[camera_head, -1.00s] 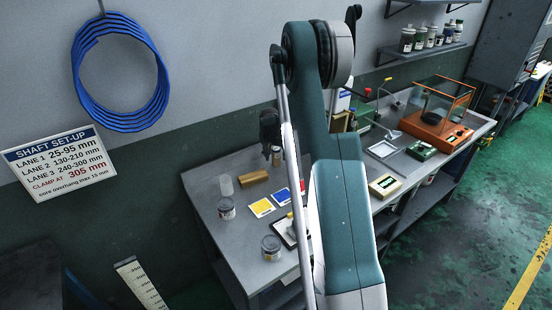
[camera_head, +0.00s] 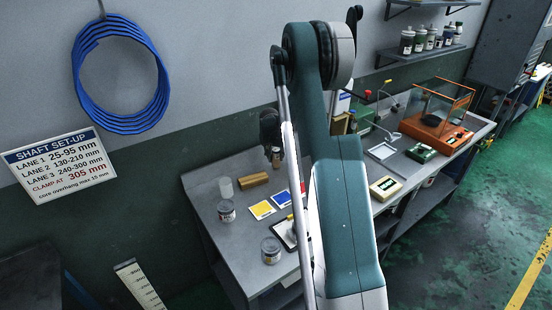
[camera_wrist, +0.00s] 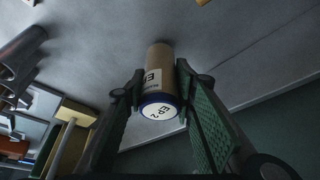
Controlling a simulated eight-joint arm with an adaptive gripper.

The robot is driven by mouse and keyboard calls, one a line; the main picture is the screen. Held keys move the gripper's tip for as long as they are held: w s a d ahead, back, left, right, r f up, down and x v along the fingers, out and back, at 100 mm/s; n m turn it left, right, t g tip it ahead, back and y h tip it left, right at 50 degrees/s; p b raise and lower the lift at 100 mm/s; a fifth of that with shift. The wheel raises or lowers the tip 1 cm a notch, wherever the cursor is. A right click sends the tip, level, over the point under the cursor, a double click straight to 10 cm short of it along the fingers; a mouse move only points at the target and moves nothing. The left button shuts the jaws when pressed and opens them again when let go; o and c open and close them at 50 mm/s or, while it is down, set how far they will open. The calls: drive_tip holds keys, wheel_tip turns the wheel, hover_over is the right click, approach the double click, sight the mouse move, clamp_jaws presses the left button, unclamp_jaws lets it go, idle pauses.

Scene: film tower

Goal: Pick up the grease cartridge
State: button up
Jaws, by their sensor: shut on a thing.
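The grease cartridge (camera_wrist: 157,63) is a brown tube in the wrist view, with a pale label and a white end cap ringed in blue, marked "EP 2". Its cap end faces the wrist camera. My gripper (camera_wrist: 160,78) is shut on it, with one finger against each side. The cartridge's far end points at a grey surface; I cannot tell whether it touches it. In the head view my gripper is small and dark above the back of the bench, partly hidden by my arm.
The grey bench (camera_head: 235,240) holds jars (camera_head: 227,211), a brown block (camera_head: 253,181), and yellow and blue cards (camera_head: 262,210). A glass-sided orange balance (camera_head: 438,132) stands farther right. The wall is close behind the bench.

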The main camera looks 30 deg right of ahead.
wheel_tip(320, 180, up, 9)
drive_tip(key=shift+r, duration=0.15)
idle(0.4)
